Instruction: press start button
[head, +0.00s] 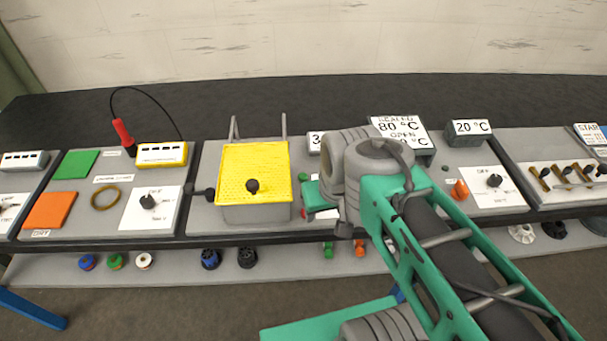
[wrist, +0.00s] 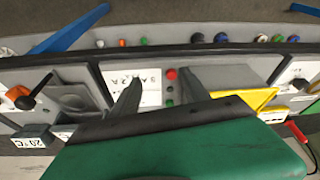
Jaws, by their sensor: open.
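A small red button (wrist: 170,74) and two green ones (wrist: 170,89) sit in a column on the grey panel in the wrist view, beside a white label (wrist: 147,80). I cannot read which is the start button. In the head view the red one shows at the panel's front (head: 304,213), left of my gripper. My gripper (wrist: 164,95) is open and empty, its dark fingers on either side of the button column in the wrist view. Its green body (head: 322,195) shows in the head view. Whether a fingertip touches the panel cannot be told.
A grey box with a yellow lid (head: 254,170) stands close left of the panel. An 80 °C display (head: 397,124) stands behind my arm. An orange cone and a knob (head: 494,181) lie right. Several coloured knobs sit on the lower front shelf (head: 180,272).

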